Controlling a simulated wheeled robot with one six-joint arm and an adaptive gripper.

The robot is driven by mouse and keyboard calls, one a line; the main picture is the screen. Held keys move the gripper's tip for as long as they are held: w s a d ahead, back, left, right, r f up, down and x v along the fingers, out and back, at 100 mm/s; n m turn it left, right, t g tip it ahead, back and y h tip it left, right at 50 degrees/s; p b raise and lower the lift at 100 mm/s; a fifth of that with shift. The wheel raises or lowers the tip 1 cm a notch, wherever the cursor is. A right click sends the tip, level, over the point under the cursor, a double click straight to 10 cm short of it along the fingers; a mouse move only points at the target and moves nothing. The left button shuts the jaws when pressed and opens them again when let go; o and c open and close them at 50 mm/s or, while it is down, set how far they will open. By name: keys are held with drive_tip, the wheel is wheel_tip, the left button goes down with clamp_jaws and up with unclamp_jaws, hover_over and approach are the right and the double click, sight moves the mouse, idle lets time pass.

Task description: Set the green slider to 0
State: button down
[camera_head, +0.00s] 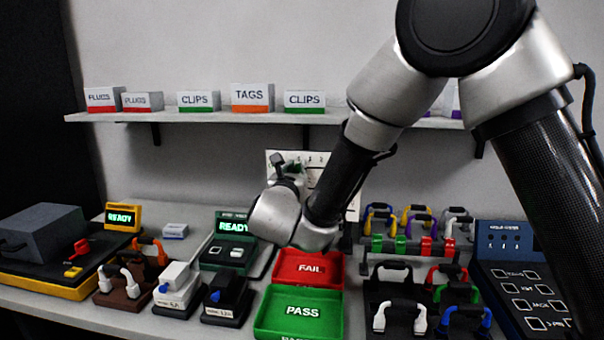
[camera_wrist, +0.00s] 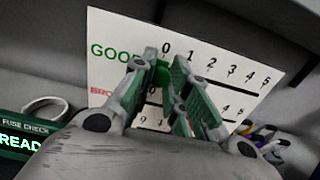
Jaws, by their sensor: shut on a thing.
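The white counter board (camera_wrist: 225,65) has an upper row marked GOOD with numbers 0 to 5 and a lower row with red lettering partly hidden by my fingers. It also shows in the head view (camera_head: 318,158), partly behind my arm. The green slider (camera_wrist: 162,74) is on the GOOD row, just below the 0. My gripper (camera_wrist: 165,66) is shut on the green slider, one finger on each side of it. In the head view my gripper (camera_head: 284,166) is in front of the board's left part. The fingers hide much of the slider and the lower row.
A green tester reading READY (camera_head: 232,226) stands below left of the board. The red FAIL tray (camera_head: 310,281) and the green PASS tray (camera_head: 262,312) lie in front. Racks of coloured cables (camera_head: 412,222) stand right. A shelf (camera_head: 215,116) with labelled boxes runs above.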

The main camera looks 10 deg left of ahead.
drive_tip(key=c, duration=1.3)
unclamp_jaws()
drive_tip(key=shift+a, duration=0.3)
drive_tip(key=shift+c, duration=0.2)
drive_tip(key=s, duration=1.2)
drive_tip(key=shift+a, duration=0.15)
drive_tip(key=shift+f, duration=0.1)
